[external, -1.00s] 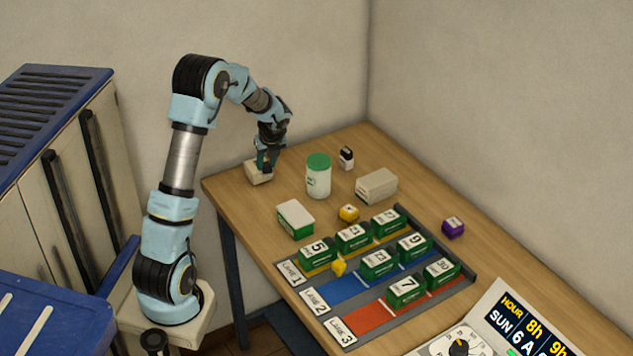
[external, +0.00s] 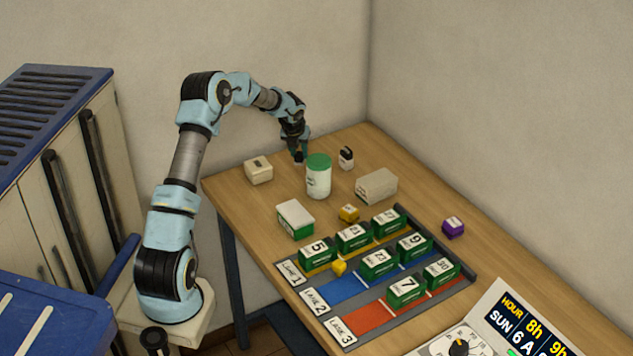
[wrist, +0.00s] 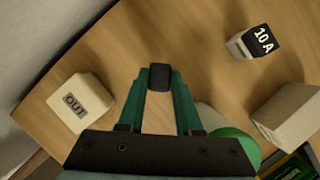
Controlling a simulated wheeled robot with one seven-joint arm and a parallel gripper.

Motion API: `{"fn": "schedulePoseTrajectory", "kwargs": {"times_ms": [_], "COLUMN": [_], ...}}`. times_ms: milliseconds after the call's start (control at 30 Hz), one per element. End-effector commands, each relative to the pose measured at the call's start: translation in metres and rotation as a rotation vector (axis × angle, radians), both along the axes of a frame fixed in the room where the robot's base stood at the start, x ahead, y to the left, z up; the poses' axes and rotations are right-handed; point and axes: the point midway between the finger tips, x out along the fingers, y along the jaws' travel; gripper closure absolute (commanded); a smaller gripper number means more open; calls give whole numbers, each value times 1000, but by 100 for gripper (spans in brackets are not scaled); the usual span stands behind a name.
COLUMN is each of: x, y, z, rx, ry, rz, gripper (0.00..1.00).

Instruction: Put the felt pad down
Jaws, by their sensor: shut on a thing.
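The felt pad (wrist: 160,77) shows in the wrist view as a small dark block pinched between my green fingertips. My gripper (external: 299,156) is shut on it, and the dark pad also shows at the fingertips in the external view. My gripper is over the back of the wooden table (external: 235,190), between a cream box and a green-lidded jar. I cannot tell whether the pad touches the table.
The cream box (external: 258,171), marked OUT, is left of my gripper. The green-lidded jar (external: 318,178) stands close on the right. A black-topped 10 A block (external: 346,158) and a pale box (external: 376,186) are farther right. Numbered green blocks stand on lanes in front.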

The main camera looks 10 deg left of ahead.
Motion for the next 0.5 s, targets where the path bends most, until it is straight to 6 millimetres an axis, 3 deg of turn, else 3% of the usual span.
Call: {"fn": "schedulePoseTrajectory", "kwargs": {"times_ms": [300,500], "x": [-1,0], "y": [0,0], "z": [-36,-38], "rx": [0,0], "ry": [1,0], "rz": [-1,0], "gripper": [100,100]}}
